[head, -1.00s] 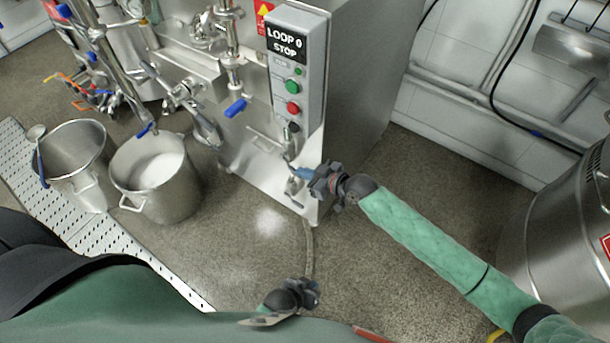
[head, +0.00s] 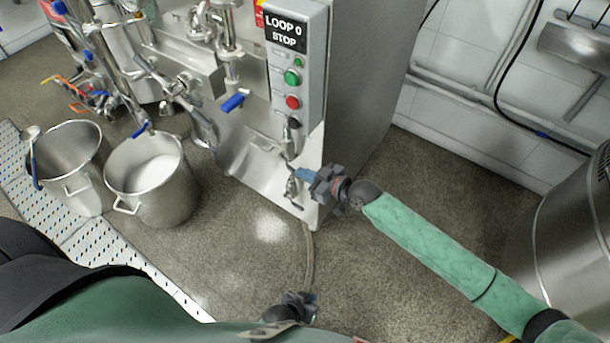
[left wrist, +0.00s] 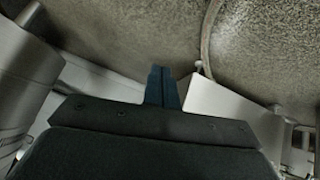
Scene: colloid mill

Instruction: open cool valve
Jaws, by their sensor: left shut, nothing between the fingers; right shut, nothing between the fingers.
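A small metal valve (head: 291,186) sits low on the front right of the steel machine, by its corner, with pipework above it. My right gripper (head: 306,175) is right beside this valve, coming from the right. A light blue piece shows between gripper and valve; I cannot tell whether it is the valve's handle or my fingertips. The right jaws are shut with nothing between them. My left gripper (head: 298,304) is low in the head view, over the floor and away from the machine. Its fingers (left wrist: 163,85) are together and empty in the left wrist view.
A control box (head: 291,75) reading "LOOP 0 STOP" is above the valve. A blue-handled valve (head: 233,103) is further left. Two steel pots (head: 152,202) stand at left by a perforated grate (head: 82,240). A hose (head: 309,258) runs along the floor. A steel vessel (head: 570,235) stands at right.

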